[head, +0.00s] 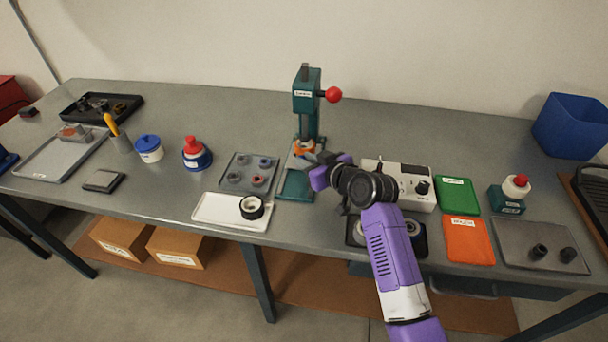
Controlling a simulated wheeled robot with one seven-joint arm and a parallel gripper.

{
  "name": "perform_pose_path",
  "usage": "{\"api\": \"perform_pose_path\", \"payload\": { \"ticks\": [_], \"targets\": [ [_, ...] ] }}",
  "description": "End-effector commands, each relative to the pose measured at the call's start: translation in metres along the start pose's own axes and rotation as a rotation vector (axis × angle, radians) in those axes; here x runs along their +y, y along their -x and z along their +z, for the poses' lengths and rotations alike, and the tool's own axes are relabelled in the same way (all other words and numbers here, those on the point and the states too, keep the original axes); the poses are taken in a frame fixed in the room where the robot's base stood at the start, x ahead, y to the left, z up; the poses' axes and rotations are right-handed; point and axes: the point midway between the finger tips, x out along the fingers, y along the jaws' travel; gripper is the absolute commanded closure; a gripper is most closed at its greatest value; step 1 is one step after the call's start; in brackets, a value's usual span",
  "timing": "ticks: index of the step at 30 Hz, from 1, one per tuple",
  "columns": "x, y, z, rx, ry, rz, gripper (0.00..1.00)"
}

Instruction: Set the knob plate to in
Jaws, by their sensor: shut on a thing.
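A green press (307,95) with a red ball handle stands at the back middle of the bench. On its base, under the ram, is a pale plate (296,161) that I take for the knob plate, with an orange piece (304,147) above it. My gripper (318,168) reaches in from the right, beside the front of the press. It is shut at the plate's right side. My fingers and wrist hide the grip and the knob. How far in the plate sits is too small to tell.
A white box with a black knob (409,186) stands close behind and right of my wrist. A dark tray (355,234) lies under my arm. Left of the press are a grey parts tray (233,184) and a white tray (213,212). Green (457,196) and orange (468,246) pads lie right.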

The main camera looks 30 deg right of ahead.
Motion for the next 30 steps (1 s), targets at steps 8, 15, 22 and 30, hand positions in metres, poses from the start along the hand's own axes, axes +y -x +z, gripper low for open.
{"api": "perform_pose_path", "payload": {
  "ticks": [8,15,22,30],
  "targets": [
    [0.004,-0.001,-0.002,0.003,0.001,0.008,1.0],
    [0.004,-0.001,-0.002,0.003,0.0,0.006,0.6],
    [0.003,0.001,-0.002,0.002,0.0,0.005,0.6],
    [0.003,0.03,-0.001,0.004,0.0,0.006,0.6]
  ]
}}
